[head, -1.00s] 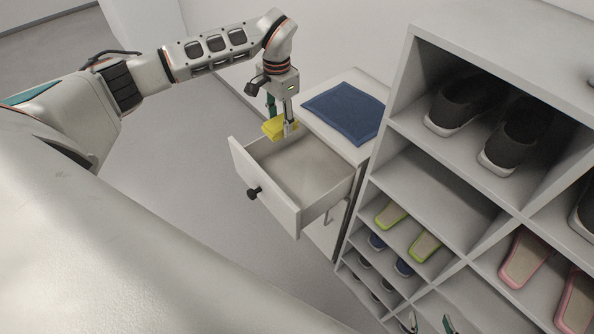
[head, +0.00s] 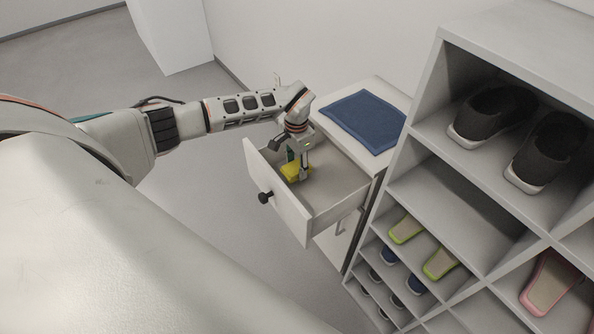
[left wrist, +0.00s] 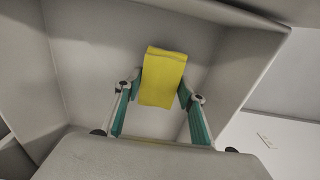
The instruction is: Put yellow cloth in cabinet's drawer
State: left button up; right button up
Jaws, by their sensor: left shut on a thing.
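The yellow cloth (head: 293,171) is folded and held between the fingers of my left gripper (head: 298,168). The gripper is shut on it and reaches down inside the open drawer (head: 330,200) of the white cabinet (head: 336,240). In the left wrist view the cloth (left wrist: 162,78) sits between the two green-sided fingers (left wrist: 160,100), with the drawer's walls around it. I cannot tell whether the cloth touches the drawer floor. No other thing shows in the drawer. My right gripper is not in view.
A folded blue cloth (head: 365,121) lies on the cabinet top beside the open drawer. A shoe rack (head: 440,185) with dark shoes (head: 497,112) and slippers (head: 405,229) stands close on the right. The floor (head: 205,195) left of the drawer is clear.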

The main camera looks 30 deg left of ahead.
aim_at(297, 166)
pick_arm(q)
notch_tip(297, 166, down, 2)
jog(key=shift+f, duration=0.25)
jog(key=shift+r, duration=0.1)
jog(key=o, duration=1.2)
notch_tip(297, 166, up, 11)
jog(key=shift+r+p, duration=0.15)
jog(key=shift+p, duration=0.7)
jog(key=shift+r, duration=0.35)
